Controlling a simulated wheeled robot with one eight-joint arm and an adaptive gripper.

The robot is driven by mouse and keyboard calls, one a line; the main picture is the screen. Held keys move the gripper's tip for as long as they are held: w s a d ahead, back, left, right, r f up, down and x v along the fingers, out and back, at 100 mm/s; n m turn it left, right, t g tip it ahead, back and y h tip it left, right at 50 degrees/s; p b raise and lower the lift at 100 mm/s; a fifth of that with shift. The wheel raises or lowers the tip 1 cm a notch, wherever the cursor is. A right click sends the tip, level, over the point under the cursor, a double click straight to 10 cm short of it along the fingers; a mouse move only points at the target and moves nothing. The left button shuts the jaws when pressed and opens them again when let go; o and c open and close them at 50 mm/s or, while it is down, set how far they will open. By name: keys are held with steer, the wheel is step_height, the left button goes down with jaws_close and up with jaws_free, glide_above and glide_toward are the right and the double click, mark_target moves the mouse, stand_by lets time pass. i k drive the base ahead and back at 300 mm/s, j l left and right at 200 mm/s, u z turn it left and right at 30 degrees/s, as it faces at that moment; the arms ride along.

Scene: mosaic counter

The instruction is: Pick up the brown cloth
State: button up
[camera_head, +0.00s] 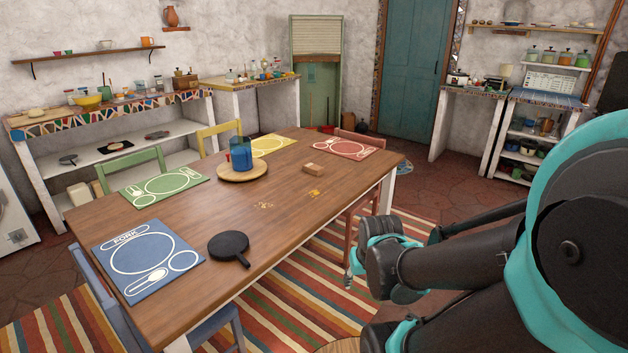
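A small brown folded piece (314,170) lies flat on the wooden table, left of the red placemat; it looks like the brown cloth, but it is too small to be sure. Nothing touches it. My arm is folded at the right, in front of the table's right end and apart from the piece. I cannot make out the fingertips of my gripper among the dark and teal arm links, nor whether they are open or shut.
The wooden table (190,228) bears a blue jar (240,154) on a round board, a black pan (229,248), several placemats and yellowish crumbs (264,205). Chairs stand around it. Shelves line the walls. Open floor (425,185) lies between the table and the right shelves.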

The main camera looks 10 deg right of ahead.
mark_target(315, 170)
steer(key=u, duration=0.35)
steer(key=i+l+u, duration=0.2)
steer(key=l+u, duration=0.15)
steer(key=i+l+u, duration=0.2)
steer(key=l+u, duration=0.2)
